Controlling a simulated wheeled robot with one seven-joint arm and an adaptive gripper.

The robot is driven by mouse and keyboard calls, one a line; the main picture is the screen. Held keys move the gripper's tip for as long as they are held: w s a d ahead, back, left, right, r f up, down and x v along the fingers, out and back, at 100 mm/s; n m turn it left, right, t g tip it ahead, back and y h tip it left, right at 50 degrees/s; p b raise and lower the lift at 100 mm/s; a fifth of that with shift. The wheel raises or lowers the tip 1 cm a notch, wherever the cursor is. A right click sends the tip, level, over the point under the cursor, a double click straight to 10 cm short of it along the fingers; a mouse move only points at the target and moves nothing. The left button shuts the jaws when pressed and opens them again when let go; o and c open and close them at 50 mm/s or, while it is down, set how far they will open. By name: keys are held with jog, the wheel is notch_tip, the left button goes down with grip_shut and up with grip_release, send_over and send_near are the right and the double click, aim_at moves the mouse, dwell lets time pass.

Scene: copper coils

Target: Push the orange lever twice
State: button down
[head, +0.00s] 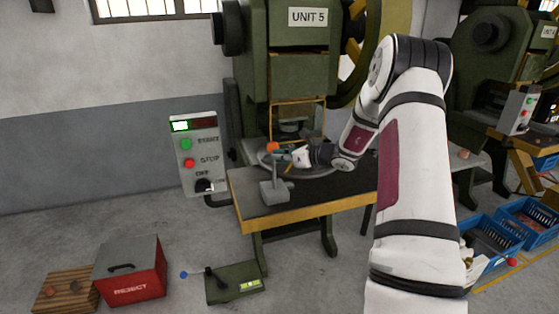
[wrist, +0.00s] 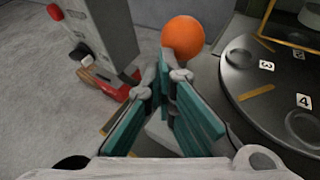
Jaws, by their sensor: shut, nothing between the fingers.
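The orange lever shows in the head view as an orange ball knob (head: 271,146) above a grey base (head: 274,191) on the front left of the press table. In the wrist view the orange knob (wrist: 183,38) is just beyond my fingertips. My gripper (head: 281,154) is beside the knob, to its right and slightly lower in the head view. In the wrist view the teal fingers of my gripper (wrist: 172,78) are together and hold nothing. I cannot tell whether they touch the knob. The lever's shaft is mostly hidden behind the fingers.
A round numbered dial plate (wrist: 270,85) lies right of the knob, under the green press (head: 302,75). A control box (head: 197,155) stands left of the table (head: 300,208). A red reject box (head: 130,272) and a green lever box (head: 233,283) are on the floor.

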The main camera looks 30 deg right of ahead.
jog(key=shift+w+d+r, duration=0.15)
jog(key=shift+w+d, duration=0.05)
jog(key=shift+w, duration=0.4)
dwell(0.6)
dwell(0.5)
jog(key=s+a+f, duration=0.1)
jog(key=s+a, duration=0.1)
jog(key=s, duration=0.5)
jog(key=shift+f, duration=0.3)
dwell(0.6)
jog(key=shift+s, duration=0.15)
jog(key=s, duration=0.1)
jog(key=s+a, duration=0.1)
jog(key=s, duration=0.1)
jog(key=s+f, duration=0.1)
jog(key=shift+s+a+p, duration=0.25)
jog(key=shift+s+p, duration=0.1)
dwell(0.9)
